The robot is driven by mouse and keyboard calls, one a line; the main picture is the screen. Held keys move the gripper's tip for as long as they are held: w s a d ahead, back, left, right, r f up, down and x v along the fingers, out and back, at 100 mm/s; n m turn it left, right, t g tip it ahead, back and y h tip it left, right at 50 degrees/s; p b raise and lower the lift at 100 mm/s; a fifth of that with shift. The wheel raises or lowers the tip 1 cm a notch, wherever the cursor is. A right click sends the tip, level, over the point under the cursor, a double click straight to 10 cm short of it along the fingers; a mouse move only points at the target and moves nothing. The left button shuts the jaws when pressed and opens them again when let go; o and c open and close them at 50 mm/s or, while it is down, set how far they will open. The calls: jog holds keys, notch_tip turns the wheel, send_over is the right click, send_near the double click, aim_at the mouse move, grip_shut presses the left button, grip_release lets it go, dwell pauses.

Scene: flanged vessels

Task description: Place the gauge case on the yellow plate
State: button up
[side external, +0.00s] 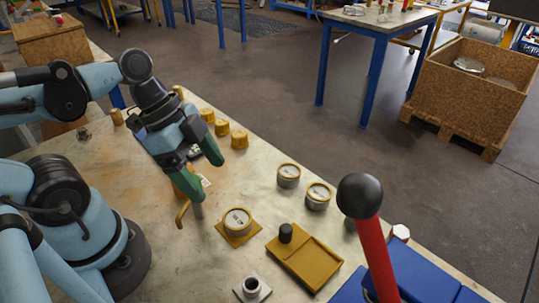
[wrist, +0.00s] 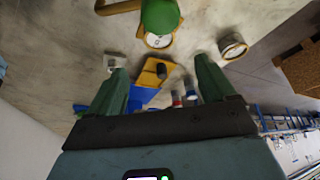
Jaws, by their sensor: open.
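A round gauge case (side external: 237,220) with a gold rim and pale dial sits on the square yellow plate (side external: 238,239). In the wrist view this gauge case (wrist: 153,42) is partly covered by a green knob-like thing. Two similar gauge cases, one farther back (side external: 288,175) and one nearer (side external: 318,196), stand on the bench to the right; one shows in the wrist view (wrist: 232,46). My gripper (side external: 205,176) is above the bench, left of and behind the plate. Its green fingers are apart, with nothing held between them in the wrist view (wrist: 160,68).
A post with a bent gold handle (side external: 182,214) stands close below my gripper. Several gold caps stand behind.

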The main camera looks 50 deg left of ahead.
jog(key=w+a+r+n+t+y, duration=0.2)
jog(key=w+a+n+t+y, duration=0.2)
jog(key=w+n, duration=0.4)
jog(key=a+n, duration=0.1)
jog(key=n, duration=0.2)
jog(key=shift+w+t, duration=0.2)
jog(key=shift+t, duration=0.1)
jog(key=shift+c, duration=0.3)
